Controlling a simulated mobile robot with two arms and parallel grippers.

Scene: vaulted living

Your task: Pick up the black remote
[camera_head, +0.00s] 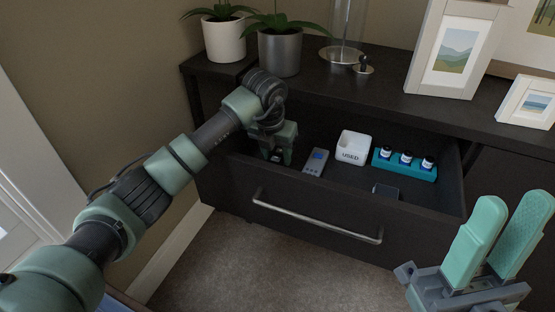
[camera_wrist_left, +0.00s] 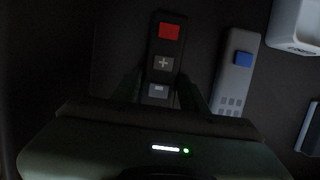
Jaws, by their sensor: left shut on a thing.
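The black remote (camera_wrist_left: 163,48) shows in the left wrist view, with a red button, a plus button and a grey button. It lies between the fingers of my left gripper (camera_wrist_left: 162,92), which is shut on it. In the head view my left gripper (camera_head: 278,155) reaches down into the left end of the open drawer (camera_head: 300,205), and the remote is mostly hidden there. My right gripper (camera_head: 512,205) is open and empty at the lower right, in front of the cabinet.
In the drawer are a grey remote with a blue button (camera_head: 317,161), a white bin marked USED (camera_head: 352,147), a teal rack (camera_head: 405,163) with small bottles and a dark flat item (camera_head: 385,191). Plants, a glass piece and picture frames stand on the cabinet top (camera_head: 390,90).

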